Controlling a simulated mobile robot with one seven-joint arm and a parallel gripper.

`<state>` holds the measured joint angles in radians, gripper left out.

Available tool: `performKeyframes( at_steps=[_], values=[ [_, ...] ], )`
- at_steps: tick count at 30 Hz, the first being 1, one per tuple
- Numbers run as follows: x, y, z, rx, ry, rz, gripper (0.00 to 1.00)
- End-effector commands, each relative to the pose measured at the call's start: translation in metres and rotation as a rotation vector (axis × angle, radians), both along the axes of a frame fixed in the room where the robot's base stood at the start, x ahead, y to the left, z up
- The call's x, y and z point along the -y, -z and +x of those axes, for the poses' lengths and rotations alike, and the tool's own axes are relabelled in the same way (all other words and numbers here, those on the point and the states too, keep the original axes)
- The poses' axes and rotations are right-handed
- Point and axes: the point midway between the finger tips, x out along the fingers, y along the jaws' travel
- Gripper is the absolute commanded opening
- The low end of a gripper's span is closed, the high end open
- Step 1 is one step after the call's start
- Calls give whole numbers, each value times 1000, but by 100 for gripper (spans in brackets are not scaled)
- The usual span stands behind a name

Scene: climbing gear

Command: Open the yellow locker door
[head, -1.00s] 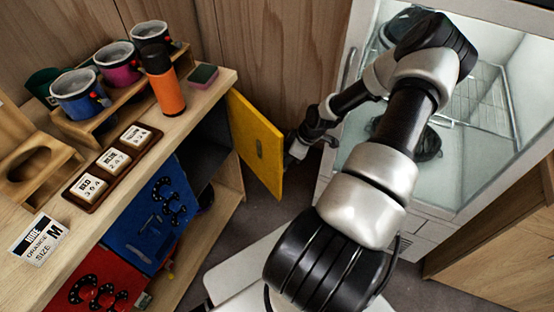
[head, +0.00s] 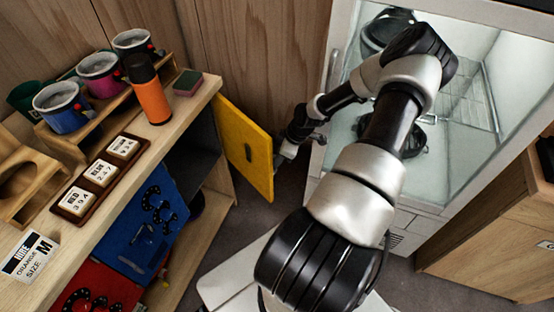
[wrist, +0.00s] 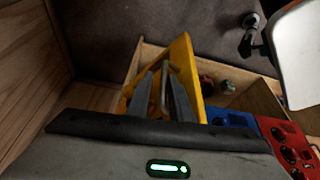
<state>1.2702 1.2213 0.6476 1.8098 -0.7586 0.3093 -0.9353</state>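The yellow locker door (head: 240,140) stands swung out from the shelf unit, with the dark locker opening (head: 195,155) beside it. A dark mark shows on the face turned to the head camera. My gripper (head: 284,152) is at the door's right side, close to its free edge. In the wrist view the yellow door (wrist: 187,62) is just beyond my gripper (wrist: 163,88). Its two grey fingers are apart, and a thin grey handle (wrist: 172,70) shows between or just beyond them. I cannot tell whether they touch it.
Blue (head: 145,225) and red (head: 95,290) locker doors are shut, nearer on the same unit. Mugs (head: 62,108), an orange bottle (head: 150,95) and a label tray (head: 98,180) stand on top. A glass-fronted cabinet (head: 322,130) is close on the right.

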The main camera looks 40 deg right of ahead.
Motion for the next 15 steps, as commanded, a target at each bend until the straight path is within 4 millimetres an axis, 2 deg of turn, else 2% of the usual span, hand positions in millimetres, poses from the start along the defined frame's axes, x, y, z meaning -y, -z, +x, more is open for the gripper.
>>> performKeyframes(
  at_steps=[3, 15],
  values=[
    [2, -11, 3, 12, 1, -4, 16],
    [17, -66, -17, 9, 1, -3, 16]
  ],
)
